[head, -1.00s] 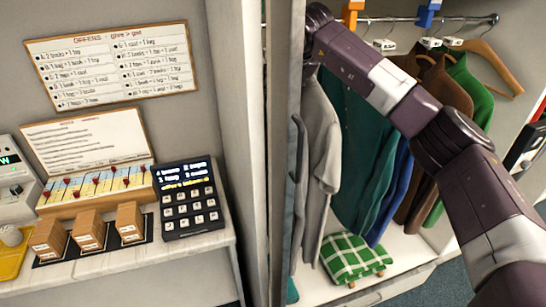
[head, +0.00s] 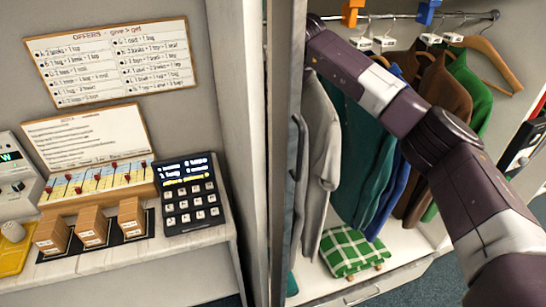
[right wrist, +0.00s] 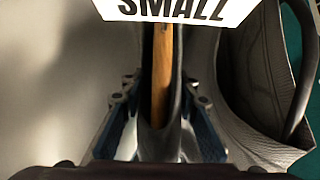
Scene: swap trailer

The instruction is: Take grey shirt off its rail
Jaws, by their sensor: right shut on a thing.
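The grey shirt (head: 322,140) hangs at the left end of the open wardrobe, partly hidden by the door edge and my right arm. My right gripper is hidden in the head view, where its arm reaches to the upper left behind the door edge. In the right wrist view my right gripper (right wrist: 158,125) is shut on a wooden hanger (right wrist: 161,75), with a white tag reading SMALL (right wrist: 175,10) above it. Dark grey cloth (right wrist: 260,85) lies to the right of the fingers. Whether the hanger touches the rail (head: 400,17) cannot be seen. My left gripper is not in view.
Teal (head: 360,150), blue (head: 393,190), brown (head: 447,95) and green (head: 470,75) garments hang to the right. A bare hanger (head: 495,60) is at the rail's right end. A green checked folded cloth (head: 352,250) lies below. A counter with a keypad (head: 190,193) stands left.

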